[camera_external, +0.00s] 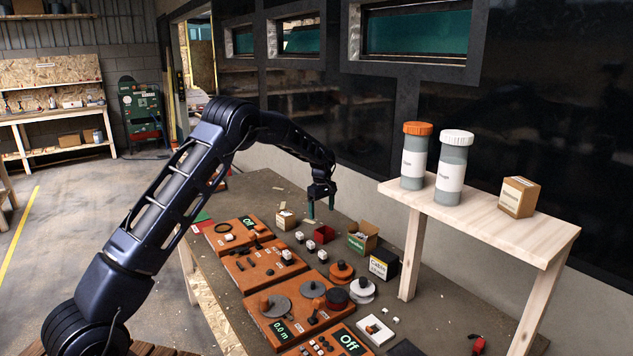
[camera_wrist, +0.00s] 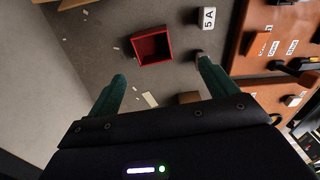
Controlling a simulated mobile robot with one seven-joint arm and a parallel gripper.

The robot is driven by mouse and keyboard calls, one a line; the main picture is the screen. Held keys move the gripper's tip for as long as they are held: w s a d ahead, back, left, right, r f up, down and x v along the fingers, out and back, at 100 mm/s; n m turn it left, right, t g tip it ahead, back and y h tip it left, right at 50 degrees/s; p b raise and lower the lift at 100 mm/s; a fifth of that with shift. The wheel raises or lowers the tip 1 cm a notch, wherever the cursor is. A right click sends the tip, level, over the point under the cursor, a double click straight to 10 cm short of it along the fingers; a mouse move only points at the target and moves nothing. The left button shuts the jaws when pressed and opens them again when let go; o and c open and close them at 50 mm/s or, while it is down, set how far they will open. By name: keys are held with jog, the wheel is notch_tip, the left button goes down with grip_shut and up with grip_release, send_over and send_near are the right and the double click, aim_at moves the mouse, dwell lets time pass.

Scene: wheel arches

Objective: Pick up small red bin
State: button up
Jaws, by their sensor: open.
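The small red bin (camera_external: 324,235) sits on the dark workbench, below and a little right of my gripper in the external view. It is an open, square, empty-looking box. In the wrist view the red bin (camera_wrist: 152,46) lies beyond the fingertips, between their lines and slightly tilted in the picture. My gripper (camera_external: 320,206) hangs above the bench with its fingers pointing down. In the wrist view its two green fingers (camera_wrist: 161,72) are spread apart with nothing between them. The bin is not touched by the fingers.
Orange panels (camera_external: 262,262) with knobs and discs fill the bench's left side. A cardboard box (camera_external: 363,238) stands right of the bin, and a small box (camera_external: 285,220) left of it. A white block (camera_wrist: 207,18) lies near the bin. A raised wooden shelf (camera_external: 480,217) holds two canisters and a box.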

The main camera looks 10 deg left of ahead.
aim_at(324, 232)
jog(key=f, duration=0.6)
jog(key=shift+w+d+f, duration=0.15)
jog(key=shift+d+f, duration=0.1)
jog(key=shift+d, duration=0.05)
jog(key=shift+w+d+f, duration=0.15)
jog(key=shift+f, duration=1.15)
jog(key=shift+w+d+f, duration=0.1)
jog(key=shift+w+f, duration=0.05)
jog(key=shift+f, duration=1.1)
jog(key=c, duration=1.1)
